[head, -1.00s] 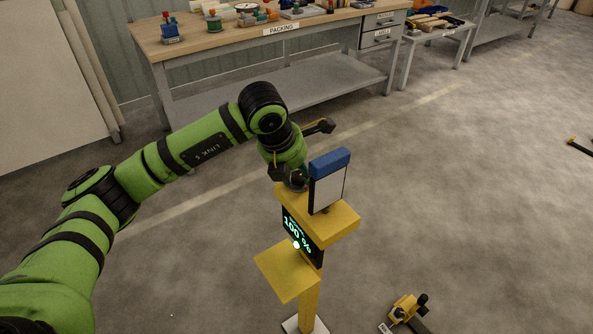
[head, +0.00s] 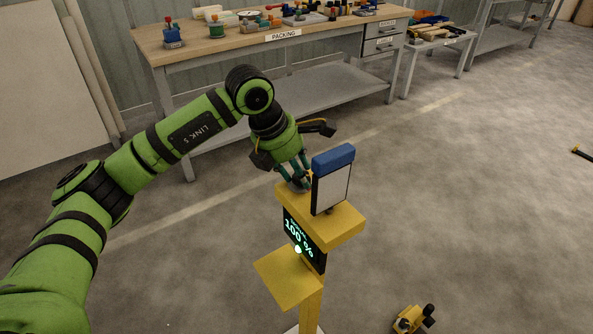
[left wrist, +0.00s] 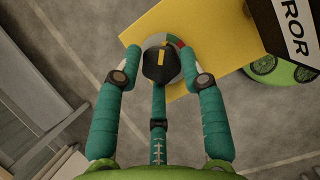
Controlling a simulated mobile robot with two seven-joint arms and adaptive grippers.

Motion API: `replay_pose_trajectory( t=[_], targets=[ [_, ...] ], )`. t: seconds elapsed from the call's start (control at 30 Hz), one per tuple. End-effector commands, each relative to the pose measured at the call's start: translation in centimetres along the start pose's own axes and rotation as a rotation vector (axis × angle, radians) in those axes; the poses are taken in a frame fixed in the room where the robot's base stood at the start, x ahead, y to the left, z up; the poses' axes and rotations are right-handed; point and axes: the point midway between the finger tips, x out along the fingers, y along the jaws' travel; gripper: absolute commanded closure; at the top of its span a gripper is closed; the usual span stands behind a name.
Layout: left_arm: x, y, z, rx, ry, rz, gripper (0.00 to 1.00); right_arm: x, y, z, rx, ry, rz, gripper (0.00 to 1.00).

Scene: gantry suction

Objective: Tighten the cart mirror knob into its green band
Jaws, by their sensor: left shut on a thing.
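The knob (left wrist: 160,66) is dark, with a yellow pointer mark, in the left wrist view. My right gripper is not in view.
A dark screen (head: 304,240) on the stand reads 100 %, with a bright white spot just below. A yellow shelf (head: 287,277) juts out lower. A packing bench (head: 200,52) stands behind. A yellow and black object (head: 411,320) lies on the floor at lower right.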

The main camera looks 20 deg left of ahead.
Motion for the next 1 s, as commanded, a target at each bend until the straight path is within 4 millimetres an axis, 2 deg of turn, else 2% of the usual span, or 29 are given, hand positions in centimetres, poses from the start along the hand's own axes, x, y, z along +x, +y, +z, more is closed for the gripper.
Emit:
replay_pose_trajectory(
  t=[0.03,0.07,0.47,0.57,1.0],
  targets=[
    [-0.1,-0.2,0.3,0.003,-0.008,-0.003,0.47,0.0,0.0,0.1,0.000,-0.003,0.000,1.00],
    [-0.1,-0.2,0.3,0.003,-0.007,-0.003,0.38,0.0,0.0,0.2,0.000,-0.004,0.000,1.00],
    [-0.4,0.0,0.1,-0.001,-0.004,0.000,0.38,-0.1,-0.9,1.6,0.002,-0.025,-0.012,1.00],
    [-1.5,0.0,0.1,-0.001,-0.005,0.001,0.38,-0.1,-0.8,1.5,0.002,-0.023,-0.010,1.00],
    [-10.2,-0.1,0.2,0.000,-0.007,0.002,0.38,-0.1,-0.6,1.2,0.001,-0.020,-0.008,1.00]
  ],
)
